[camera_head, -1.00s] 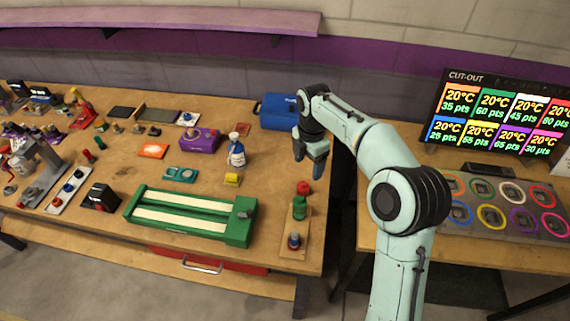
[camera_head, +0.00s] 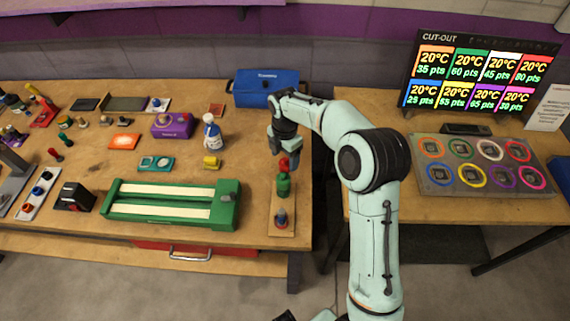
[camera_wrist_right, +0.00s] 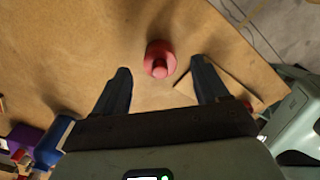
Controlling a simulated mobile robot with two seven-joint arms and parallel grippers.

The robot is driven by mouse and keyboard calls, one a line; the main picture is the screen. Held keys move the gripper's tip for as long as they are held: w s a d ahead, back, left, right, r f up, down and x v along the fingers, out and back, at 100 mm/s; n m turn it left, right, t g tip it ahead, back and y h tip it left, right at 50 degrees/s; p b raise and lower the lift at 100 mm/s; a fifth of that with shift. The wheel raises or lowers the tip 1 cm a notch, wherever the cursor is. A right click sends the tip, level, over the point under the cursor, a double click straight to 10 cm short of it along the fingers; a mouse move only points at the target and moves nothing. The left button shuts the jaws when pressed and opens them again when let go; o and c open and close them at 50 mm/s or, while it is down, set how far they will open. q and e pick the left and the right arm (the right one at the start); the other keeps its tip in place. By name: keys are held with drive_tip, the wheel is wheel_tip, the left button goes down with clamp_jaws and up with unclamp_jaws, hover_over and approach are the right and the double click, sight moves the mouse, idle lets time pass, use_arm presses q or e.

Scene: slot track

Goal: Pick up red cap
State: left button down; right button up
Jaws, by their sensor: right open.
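The red cap (camera_head: 284,163) shows in the head view just behind a green piece (camera_head: 284,185) near the right edge of the left table; I cannot tell whether it rests on that piece. In the right wrist view the cap (camera_wrist_right: 159,53) is a red disc with a small round knob, lying in line with the gap between the fingertips. My right gripper (camera_head: 285,147) is above the cap in the head view, and partly overlaps it. Its two fingers (camera_wrist_right: 160,80) are apart with nothing gripped.
A wooden board (camera_head: 283,228) carries the green piece and a dark-and-red piece (camera_head: 281,217). A gap separates the tables.

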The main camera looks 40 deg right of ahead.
sight(285, 159)
drive_tip(key=shift+f, duration=1.5)
drive_tip(key=c, duration=1.1)
drive_tip(key=shift+o, duration=0.2)
drive_tip(key=shift+r, duration=0.1)
